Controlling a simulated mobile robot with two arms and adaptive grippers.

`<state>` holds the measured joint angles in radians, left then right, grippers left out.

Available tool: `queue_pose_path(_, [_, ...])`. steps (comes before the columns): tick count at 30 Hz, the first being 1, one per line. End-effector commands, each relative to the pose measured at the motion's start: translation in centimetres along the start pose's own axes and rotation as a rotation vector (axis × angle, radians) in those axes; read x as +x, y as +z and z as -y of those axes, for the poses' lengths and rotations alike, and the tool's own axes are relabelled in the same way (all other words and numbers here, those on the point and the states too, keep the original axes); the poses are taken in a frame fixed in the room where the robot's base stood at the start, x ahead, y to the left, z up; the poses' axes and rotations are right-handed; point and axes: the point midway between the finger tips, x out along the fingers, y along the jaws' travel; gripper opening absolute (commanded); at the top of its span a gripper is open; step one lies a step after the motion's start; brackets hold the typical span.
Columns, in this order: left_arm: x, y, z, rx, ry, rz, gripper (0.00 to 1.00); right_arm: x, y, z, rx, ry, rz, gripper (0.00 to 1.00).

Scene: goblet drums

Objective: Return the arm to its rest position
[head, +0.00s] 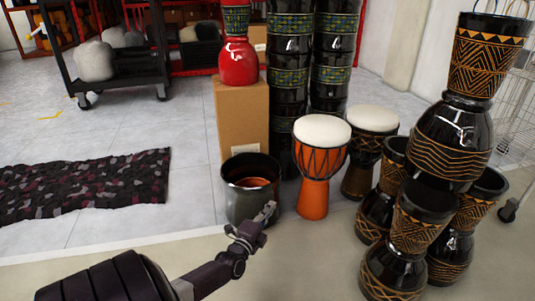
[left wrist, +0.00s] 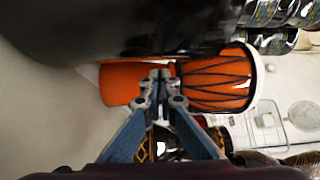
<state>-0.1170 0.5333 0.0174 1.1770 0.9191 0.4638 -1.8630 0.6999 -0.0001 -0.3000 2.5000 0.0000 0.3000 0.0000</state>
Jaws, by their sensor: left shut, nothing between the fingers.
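My left arm comes in from the bottom of the head view, and its gripper (head: 268,211) is at the front right side of a dark open pot (head: 238,204). I cannot tell if it touches the pot. In the left wrist view the gripper's fingertips (left wrist: 160,75) are together with nothing between them. A large dark surface (left wrist: 110,25), likely the pot, fills the upper left there. An orange goblet drum with a white top (head: 314,180) stands to the right of the gripper; it also shows in the left wrist view (left wrist: 215,80). My right gripper is in neither view.
Black carved drums (head: 410,230) are stacked at the right. A cardboard box (head: 240,115) with a red drum (head: 238,62) on it stands behind the pot. A patterned rug (head: 90,185) lies at the left. The floor between rug and pot is clear.

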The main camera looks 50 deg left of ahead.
Motion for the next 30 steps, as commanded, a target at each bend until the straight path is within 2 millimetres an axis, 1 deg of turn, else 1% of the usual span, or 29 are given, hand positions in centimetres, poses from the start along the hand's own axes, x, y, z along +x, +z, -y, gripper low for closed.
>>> queue_pose_path(1, [-0.8,-0.1,-0.2,-0.002,0.002,-0.001,0.0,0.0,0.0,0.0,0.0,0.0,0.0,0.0])
queue_pose_path(6, [-2.0,-0.1,0.0,-0.002,0.0,-0.001,0.0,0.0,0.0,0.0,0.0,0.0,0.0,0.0])
queue_pose_path(10, [-2.4,-0.1,0.0,-0.002,0.0,-0.001,0.0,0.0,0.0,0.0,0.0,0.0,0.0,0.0])
queue_pose_path(16, [-2.4,-0.2,0.1,-0.004,-0.002,-0.003,0.0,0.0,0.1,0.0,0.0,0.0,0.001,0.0])
queue_pose_path(17, [-2.4,-0.5,0.4,-0.009,-0.005,-0.006,0.0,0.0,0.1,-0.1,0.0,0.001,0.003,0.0])
queue_pose_path(19, [-2.5,-1.6,1.4,-0.036,-0.021,-0.023,0.0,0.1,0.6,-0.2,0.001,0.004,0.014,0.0])
queue_pose_path(20, [-2.6,-2.3,2.1,-0.055,-0.031,-0.035,0.0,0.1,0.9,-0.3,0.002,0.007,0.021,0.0])
queue_pose_path(23, [-3.2,-5.9,5.7,-0.153,-0.083,-0.094,0.0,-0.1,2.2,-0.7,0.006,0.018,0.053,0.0])
queue_pose_path(24, [-3.6,-7.7,7.4,-0.205,-0.107,-0.125,0.0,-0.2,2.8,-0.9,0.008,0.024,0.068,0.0])
queue_pose_path(26, [-4.3,-10.5,10.3,-0.289,-0.147,-0.177,0.0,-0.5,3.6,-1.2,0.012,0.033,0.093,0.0])
queue_pose_path(27, [-5.0,-12.3,12.2,-0.347,-0.171,-0.213,0.0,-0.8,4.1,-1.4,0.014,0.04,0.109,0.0])
queue_pose_path(29, [-6.0,-14.8,15.3,-0.433,-0.208,-0.268,0.0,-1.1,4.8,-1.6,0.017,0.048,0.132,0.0])
queue_pose_path(30, [-6.7,-16.4,17.2,-0.49,-0.23,-0.305,0.0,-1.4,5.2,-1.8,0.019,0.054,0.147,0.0])
